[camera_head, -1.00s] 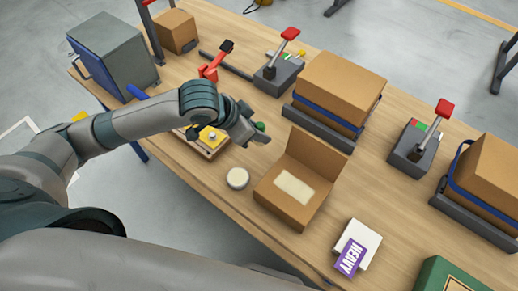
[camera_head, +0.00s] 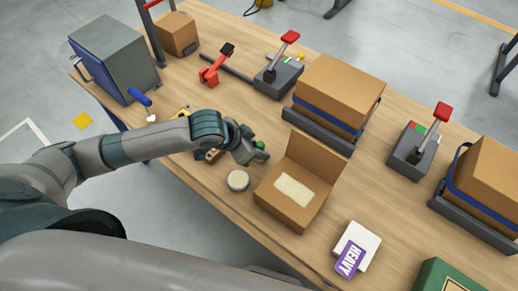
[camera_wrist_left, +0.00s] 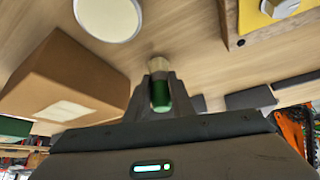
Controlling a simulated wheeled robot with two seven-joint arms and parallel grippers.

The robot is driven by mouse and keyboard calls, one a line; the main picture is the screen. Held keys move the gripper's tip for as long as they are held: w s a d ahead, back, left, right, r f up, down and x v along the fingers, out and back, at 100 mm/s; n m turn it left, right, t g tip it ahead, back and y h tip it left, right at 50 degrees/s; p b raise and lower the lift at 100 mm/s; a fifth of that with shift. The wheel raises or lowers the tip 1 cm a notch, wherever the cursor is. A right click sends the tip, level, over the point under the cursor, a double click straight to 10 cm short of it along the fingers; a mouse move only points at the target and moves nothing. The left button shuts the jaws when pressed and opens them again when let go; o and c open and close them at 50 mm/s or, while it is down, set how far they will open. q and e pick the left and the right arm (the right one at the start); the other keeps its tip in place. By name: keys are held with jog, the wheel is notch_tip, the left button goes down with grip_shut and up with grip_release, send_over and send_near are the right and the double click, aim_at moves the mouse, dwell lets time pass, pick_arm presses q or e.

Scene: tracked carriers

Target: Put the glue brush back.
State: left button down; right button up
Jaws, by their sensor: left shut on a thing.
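My left gripper (camera_head: 254,153) is shut on a green-handled brush (camera_head: 260,145), which I take for the glue brush. In the left wrist view the brush (camera_wrist_left: 160,95) sits between the fingers (camera_wrist_left: 158,84), with a pale tip pointing away from the gripper. It is held just behind a round white-topped pot (camera_head: 237,180), and beside the open cardboard box (camera_head: 281,203). The pot also shows in the wrist view (camera_wrist_left: 108,14); the brush is apart from it. My right gripper is not in view.
A wooden fixture with a yellow top (camera_wrist_left: 268,12) is mostly hidden behind my arm. A blue-handled tool (camera_head: 140,97) lies at the left edge. The front table strip is clear.

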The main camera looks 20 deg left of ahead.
pick_arm(q)
jog(key=shift+f, duration=0.15)
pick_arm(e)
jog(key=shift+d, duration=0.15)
pick_arm(q)
jog(key=shift+f, duration=0.1)
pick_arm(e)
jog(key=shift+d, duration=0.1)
pick_arm(q)
jog(key=c, duration=1.5)
grip_release()
jog(key=shift+c, duration=0.2)
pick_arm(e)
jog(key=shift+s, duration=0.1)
pick_arm(q)
jog(key=shift+s+a+r, duration=0.2)
jog(key=shift+r, duration=0.3)
jog(key=b+v, duration=0.1)
jog(key=v, duration=1)
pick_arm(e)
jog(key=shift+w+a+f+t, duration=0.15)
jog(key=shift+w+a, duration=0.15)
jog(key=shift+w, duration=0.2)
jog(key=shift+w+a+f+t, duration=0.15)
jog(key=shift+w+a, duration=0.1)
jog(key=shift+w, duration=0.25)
